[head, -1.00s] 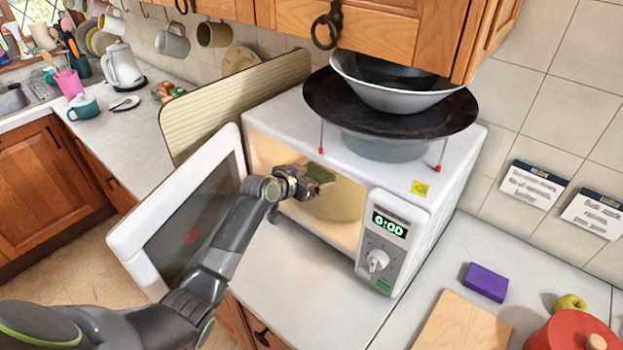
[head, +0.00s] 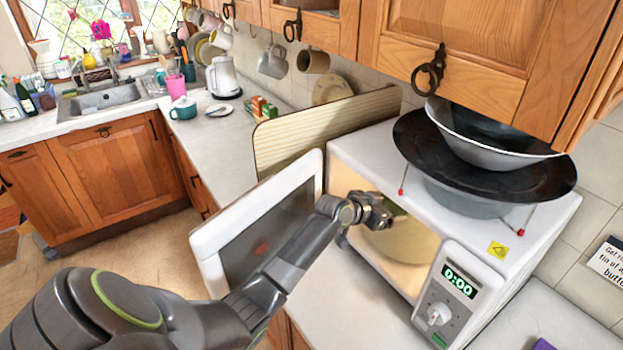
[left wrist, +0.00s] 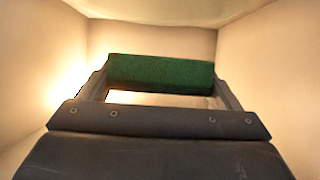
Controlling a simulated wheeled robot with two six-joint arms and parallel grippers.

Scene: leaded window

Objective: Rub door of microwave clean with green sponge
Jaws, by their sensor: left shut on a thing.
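The white microwave (head: 480,240) stands on the counter with its door (head: 212,240) swung open to the left. A reddish mark (head: 262,247) shows on the dark inner side of the door. My left gripper (head: 388,213) is at the lit open cavity, to the right of the door and apart from it. It is shut on the green sponge (left wrist: 160,72), which spans between the two fingers in the left wrist view. In the head view the sponge (head: 398,211) is mostly hidden by the gripper. My right gripper is not in view.
A dark pan (head: 410,150) with bowls is on the microwave, close under the wooden cabinets (head: 450,50). A ribbed board (head: 300,135) stands behind the door. A purple block (head: 543,344) is at the bottom edge. The counter front (head: 345,300) is clear.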

